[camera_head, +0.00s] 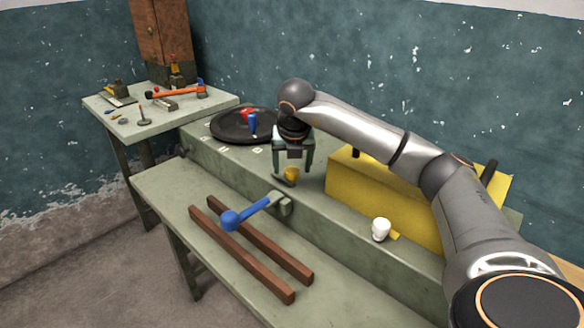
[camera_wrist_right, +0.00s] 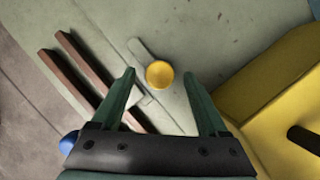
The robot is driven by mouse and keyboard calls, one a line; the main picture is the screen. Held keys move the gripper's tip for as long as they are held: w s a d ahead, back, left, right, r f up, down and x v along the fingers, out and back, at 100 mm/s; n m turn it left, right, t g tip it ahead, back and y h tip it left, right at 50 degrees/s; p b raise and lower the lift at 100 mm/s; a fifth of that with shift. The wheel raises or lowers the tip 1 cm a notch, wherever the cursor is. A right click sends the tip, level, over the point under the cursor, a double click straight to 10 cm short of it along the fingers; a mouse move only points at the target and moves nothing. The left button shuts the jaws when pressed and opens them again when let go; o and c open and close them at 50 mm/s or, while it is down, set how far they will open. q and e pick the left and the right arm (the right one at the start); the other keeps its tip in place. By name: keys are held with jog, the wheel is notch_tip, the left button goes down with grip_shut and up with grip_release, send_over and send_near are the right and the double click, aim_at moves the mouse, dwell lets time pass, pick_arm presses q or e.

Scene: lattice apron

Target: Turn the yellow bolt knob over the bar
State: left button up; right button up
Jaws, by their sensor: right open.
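The yellow bolt knob (camera_head: 291,174) sits on the raised green-grey bench step, beside a flat grey bar (camera_head: 283,181). In the right wrist view the round yellow knob (camera_wrist_right: 159,74) lies ahead of and between the fingertips, with the grey bar (camera_wrist_right: 139,49) reaching away from it toward the upper left. My right gripper (camera_head: 293,170) is open above the knob, its fingers pointing down. Its two green fingers (camera_wrist_right: 162,102) are spread wide with nothing between them. My left gripper is in neither view.
A blue-knobbed lever (camera_head: 255,209) projects over two brown rails (camera_head: 240,250) at the front. A yellow box (camera_head: 380,195) stands right of the gripper, with a white knob (camera_head: 381,229) before it. A black round tray (camera_head: 240,126) lies behind; a tool table (camera_head: 160,112) stands left.

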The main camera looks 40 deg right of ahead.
jog(key=shift+w+d+f, duration=0.1)
jog(key=shift+f, duration=0.3)
jog(key=shift+c, duration=0.3)
grip_shut()
